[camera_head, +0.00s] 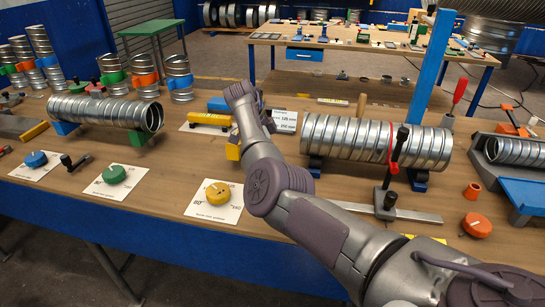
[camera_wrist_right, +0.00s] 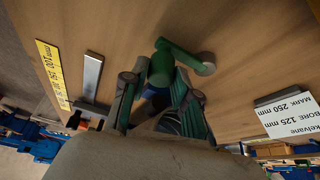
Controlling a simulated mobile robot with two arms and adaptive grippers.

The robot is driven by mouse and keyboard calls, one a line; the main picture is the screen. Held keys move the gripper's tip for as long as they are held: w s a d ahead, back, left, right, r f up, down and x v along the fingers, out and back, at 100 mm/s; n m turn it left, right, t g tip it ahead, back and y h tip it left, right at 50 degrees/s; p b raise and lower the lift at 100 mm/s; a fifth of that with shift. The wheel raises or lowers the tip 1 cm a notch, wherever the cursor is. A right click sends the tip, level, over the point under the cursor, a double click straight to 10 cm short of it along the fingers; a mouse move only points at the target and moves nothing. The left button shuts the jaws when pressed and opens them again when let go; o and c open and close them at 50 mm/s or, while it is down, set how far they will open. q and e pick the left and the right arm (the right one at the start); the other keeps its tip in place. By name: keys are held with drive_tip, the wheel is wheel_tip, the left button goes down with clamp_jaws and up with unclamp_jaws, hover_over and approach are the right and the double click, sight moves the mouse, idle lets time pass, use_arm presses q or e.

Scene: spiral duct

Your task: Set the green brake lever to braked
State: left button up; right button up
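In the right wrist view, a green lever (camera_wrist_right: 186,53) has a rounded hub and a short arm that points right to a round end. My right gripper (camera_wrist_right: 160,84) has its two fingers apart, one on each side of the hub. Whether either finger touches the hub cannot be told. In the head view my right arm crosses from the lower right to the table's middle, and its wrist end hides the gripper. I cannot make out the green lever in the head view. My left gripper is in neither view.
A yellow dial (camera_head: 217,193), a green dial (camera_head: 114,174) and a blue dial (camera_head: 36,160) stand on cards along the front. A spiral duct (camera_head: 345,138) lies right of my arm; another duct (camera_head: 105,111) lies left. A white label card (camera_wrist_right: 288,113) stands right of the gripper.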

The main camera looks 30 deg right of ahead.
drive_tip(key=o, duration=0.4)
drive_tip(key=shift+c, duration=0.2)
drive_tip(key=v, duration=1.2)
drive_tip(key=shift+f, duration=0.1)
